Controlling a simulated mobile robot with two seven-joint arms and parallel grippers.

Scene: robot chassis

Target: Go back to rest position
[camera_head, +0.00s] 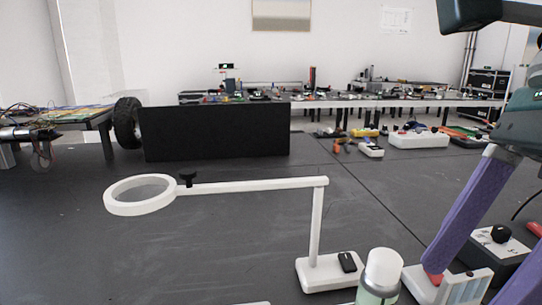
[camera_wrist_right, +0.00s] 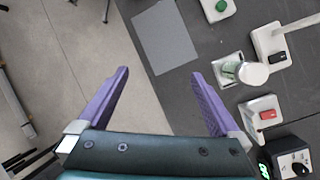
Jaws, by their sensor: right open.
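My right gripper (camera_head: 470,283) hangs in from the upper right in the head view, its purple fingers pointing down over the right side of the dark table (camera_head: 225,245). In the right wrist view the gripper (camera_wrist_right: 160,73) has its two fingers wide apart with nothing between them. It is over the table's edge, with the floor (camera_wrist_right: 60,50) to the left. A black robot chassis (camera_head: 215,132) with a black wheel (camera_head: 127,123) stands toward the back left. My left gripper is in neither view.
A white magnifier stand (camera_head: 318,225) stands mid-table. A white-capped bottle (camera_head: 383,268), a white holder with a red part (camera_head: 432,279) and a black-knobbed device (camera_head: 500,235) are near the right fingers. A grey sheet (camera_wrist_right: 165,37) lies flat. The table's left front is clear.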

